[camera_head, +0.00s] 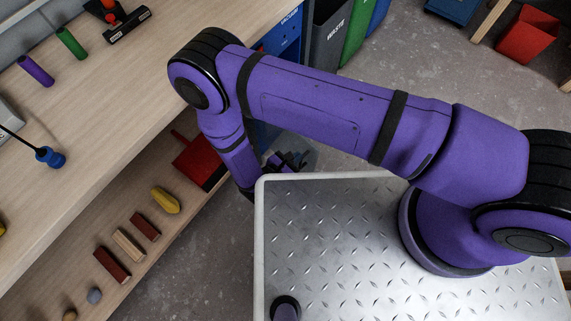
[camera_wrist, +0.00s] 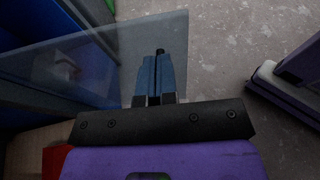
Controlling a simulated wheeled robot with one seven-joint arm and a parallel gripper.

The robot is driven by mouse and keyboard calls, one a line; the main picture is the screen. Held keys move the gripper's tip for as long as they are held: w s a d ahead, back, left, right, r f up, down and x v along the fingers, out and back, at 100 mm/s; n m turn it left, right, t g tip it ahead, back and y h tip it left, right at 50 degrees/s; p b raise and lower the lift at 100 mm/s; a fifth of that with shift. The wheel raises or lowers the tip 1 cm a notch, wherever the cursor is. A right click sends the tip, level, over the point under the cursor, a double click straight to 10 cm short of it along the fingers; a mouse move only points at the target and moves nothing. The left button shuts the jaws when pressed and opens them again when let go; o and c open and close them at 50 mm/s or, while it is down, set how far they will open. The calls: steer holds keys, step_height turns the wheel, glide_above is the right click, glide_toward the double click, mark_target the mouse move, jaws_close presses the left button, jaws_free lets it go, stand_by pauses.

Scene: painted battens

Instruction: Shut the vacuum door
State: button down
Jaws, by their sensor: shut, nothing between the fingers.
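The blue vacuum cabinet (camera_head: 284,42), with a partly visible label, stands at the end of the bench in the head view, largely hidden by my arm. In the wrist view its blue side (camera_wrist: 30,92) is at the left. A clear, see-through door (camera_wrist: 95,55) stands open, reaching out from the cabinet over the floor. My gripper (camera_wrist: 159,58) is shut and empty, its blue fingers overlapping the door near its free edge; I cannot tell whether they touch it. In the head view my gripper (camera_head: 292,162) is low beside the cabinet, partly hidden by my arm.
The wooden bench (camera_head: 130,85) runs along the left, with a lower shelf holding a red dustpan-like item (camera_head: 197,160), a yellow object (camera_head: 165,200) and several blocks. A grey waste bin (camera_head: 330,35) and a green bin (camera_head: 355,32) stand beside the cabinet.

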mark_target(310, 147)
steer(key=shift+w+d, duration=1.45)
steer(key=shift+d, duration=0.1)
